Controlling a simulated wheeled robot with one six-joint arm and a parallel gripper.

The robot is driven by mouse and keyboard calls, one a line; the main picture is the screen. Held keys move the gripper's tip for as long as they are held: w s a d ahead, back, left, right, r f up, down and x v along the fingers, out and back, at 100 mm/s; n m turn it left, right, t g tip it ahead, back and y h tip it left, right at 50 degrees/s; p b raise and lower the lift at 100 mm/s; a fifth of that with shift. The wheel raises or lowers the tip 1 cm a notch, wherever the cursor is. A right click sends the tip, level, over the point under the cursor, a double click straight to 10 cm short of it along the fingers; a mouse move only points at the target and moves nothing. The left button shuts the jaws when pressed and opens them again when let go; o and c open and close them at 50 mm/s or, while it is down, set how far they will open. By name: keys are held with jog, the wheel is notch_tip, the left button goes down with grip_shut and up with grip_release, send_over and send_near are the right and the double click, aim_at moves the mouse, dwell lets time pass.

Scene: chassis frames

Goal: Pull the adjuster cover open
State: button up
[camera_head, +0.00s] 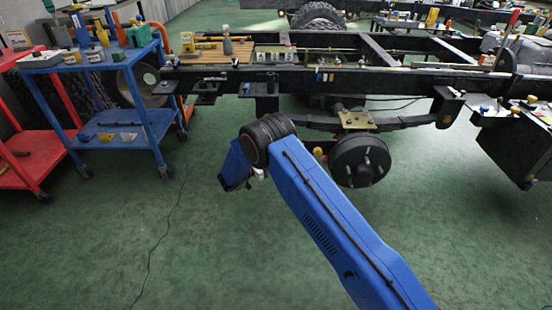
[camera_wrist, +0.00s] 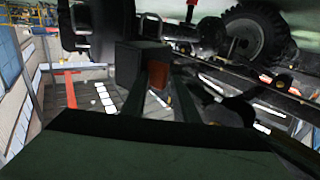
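I cannot pick out the adjuster cover for certain in either view. In the head view, my gripper (camera_head: 236,184) hangs at the end of my blue arm, in front of the black chassis frame (camera_head: 225,80) and left of the wheel hub (camera_head: 360,162). It is small, dark and partly behind my arm's black joint. The wrist view is dim. A dark boxy part (camera_wrist: 138,62) stands in its middle with a small reddish-brown piece (camera_wrist: 160,76) beside it. Dark bars run toward it from the wide dark green surface below. My fingertips and any contact are not clear.
A blue tool cart (camera_head: 112,65) and a red cart (camera_head: 45,150) stand at the left. A black bracket with small parts (camera_head: 520,130) is at the right. Leaf springs and the hub hang below the frame. The green floor (camera_head: 200,250) is open in front, with a thin cable on it.

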jog(key=shift+w+d+r, duration=0.1)
jog(key=shift+w+d, duration=0.25)
jog(key=shift+d, duration=0.5)
jog(key=v, duration=1.9)
jog(key=shift+a, duration=0.3)
jog(key=shift+w, duration=0.15)
